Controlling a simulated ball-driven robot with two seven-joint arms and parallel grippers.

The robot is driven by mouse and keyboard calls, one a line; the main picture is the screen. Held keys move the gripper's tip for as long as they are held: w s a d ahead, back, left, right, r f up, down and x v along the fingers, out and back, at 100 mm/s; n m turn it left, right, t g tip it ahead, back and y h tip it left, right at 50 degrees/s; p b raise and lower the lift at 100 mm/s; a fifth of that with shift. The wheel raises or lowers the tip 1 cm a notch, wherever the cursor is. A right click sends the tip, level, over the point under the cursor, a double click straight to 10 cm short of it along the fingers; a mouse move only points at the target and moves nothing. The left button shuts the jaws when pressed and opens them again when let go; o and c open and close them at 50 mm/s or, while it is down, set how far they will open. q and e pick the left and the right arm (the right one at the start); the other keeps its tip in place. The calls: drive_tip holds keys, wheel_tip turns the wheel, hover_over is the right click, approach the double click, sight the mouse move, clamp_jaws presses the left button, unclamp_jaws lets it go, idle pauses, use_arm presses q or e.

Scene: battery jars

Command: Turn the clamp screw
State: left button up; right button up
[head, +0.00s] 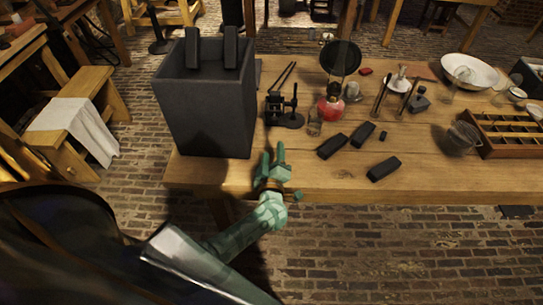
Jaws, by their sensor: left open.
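A small black clamp-like device (284,108) stands on a round dark base on the wooden table, just right of the large dark grey box. It has upright posts, but the picture is too small to tell which part is its screw. My left gripper (272,156), pale green, is open and empty at the table's front edge. It is nearer to me than the device and apart from it, with its fingers pointing toward the table's back. My right gripper is not in view.
The tall grey box (206,110) stands at the table's left end. A small glass (315,123) and a red-based lamp (331,107) stand right of the device. Several black blocks (383,169) lie farther right. A compartmented wooden tray (489,150) is at the far right.

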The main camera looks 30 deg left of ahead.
use_arm(q)
drive_tip(key=shift+v, duration=1.8)
